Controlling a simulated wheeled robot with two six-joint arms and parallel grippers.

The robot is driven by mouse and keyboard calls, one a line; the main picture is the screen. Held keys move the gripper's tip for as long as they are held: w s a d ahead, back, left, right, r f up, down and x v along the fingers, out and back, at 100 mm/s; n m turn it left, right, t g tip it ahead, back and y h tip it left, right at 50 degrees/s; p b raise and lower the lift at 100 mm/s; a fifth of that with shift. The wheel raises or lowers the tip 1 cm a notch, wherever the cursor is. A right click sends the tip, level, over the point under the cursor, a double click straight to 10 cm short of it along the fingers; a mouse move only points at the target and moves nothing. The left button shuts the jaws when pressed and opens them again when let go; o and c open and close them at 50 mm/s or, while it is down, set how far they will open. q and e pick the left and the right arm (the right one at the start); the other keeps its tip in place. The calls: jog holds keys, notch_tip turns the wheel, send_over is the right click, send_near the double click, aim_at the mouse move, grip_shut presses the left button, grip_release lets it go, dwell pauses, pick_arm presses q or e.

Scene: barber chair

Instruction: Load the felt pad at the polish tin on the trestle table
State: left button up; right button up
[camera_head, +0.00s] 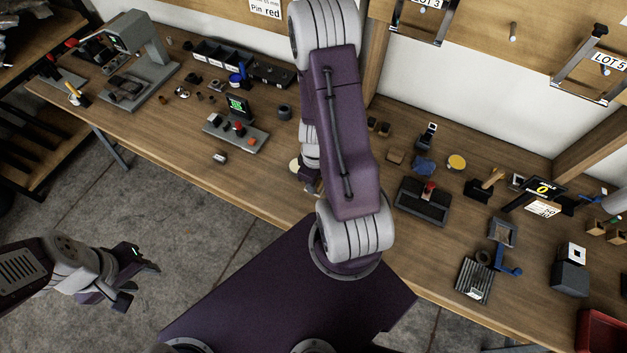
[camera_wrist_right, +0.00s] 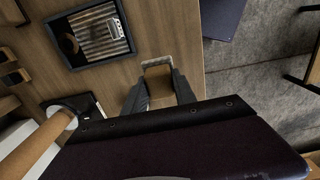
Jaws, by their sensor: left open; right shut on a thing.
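In the right wrist view my right gripper (camera_wrist_right: 160,92) is shut on a small tan-brown block with a pale edge, probably the felt pad (camera_wrist_right: 158,82), held over the wooden table near its edge. In the head view that gripper (camera_head: 313,188) is mostly hidden behind my right arm. A yellow round disc (camera_head: 457,162), possibly the polish tin, lies on the trestle table (camera_head: 400,255) right of the arm. A cream disc by the arm is partly covered, so I cannot tell which is the tin. My left gripper (camera_head: 140,283) is open and empty over the floor.
A dark tray with a ribbed plate (camera_wrist_right: 98,36) lies near the right gripper. A blue cloth (camera_head: 423,166), a black holder with a red knob (camera_head: 424,201) and a ribbed plate (camera_head: 474,281) stand on the right. A control box (camera_head: 236,132) stands on the left. The front table strip is mostly clear.

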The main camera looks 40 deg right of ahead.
jog(key=shift+n, duration=0.6)
jog(key=w+a+b, duration=0.1)
jog(key=w, duration=0.1)
jog(key=w+a+b, duration=0.1)
jog(key=w+a, duration=0.1)
jog(key=w, duration=0.1)
jog(key=w+a+r+b, duration=0.1)
jog(key=w+a, duration=0.1)
jog(key=shift+w, duration=0.2)
grip_shut()
jog(key=w+a+r+m+b, duration=0.2)
jog(key=w+a+r+m, duration=0.1)
jog(key=a+r, duration=0.25)
jog(key=shift+n, duration=0.9)
jog(key=w+d+f+b, duration=0.1)
jog(key=d+f+b, duration=0.2)
jog(key=d+f, duration=0.1)
jog(key=w+d+f+b, duration=0.1)
jog(key=d+f+b, duration=0.2)
jog(key=d+f, duration=0.2)
jog(key=w+d+f+b, duration=0.1)
jog(key=d+f+b, duration=0.3)
jog(key=d+f, duration=0.1)
jog(key=shift+w+d+f, duration=0.25)
jog(key=shift+w+d, duration=0.1)
jog(key=shift+w, duration=0.05)
jog(key=shift+r, duration=0.1)
jog(key=shift+f, duration=0.5)
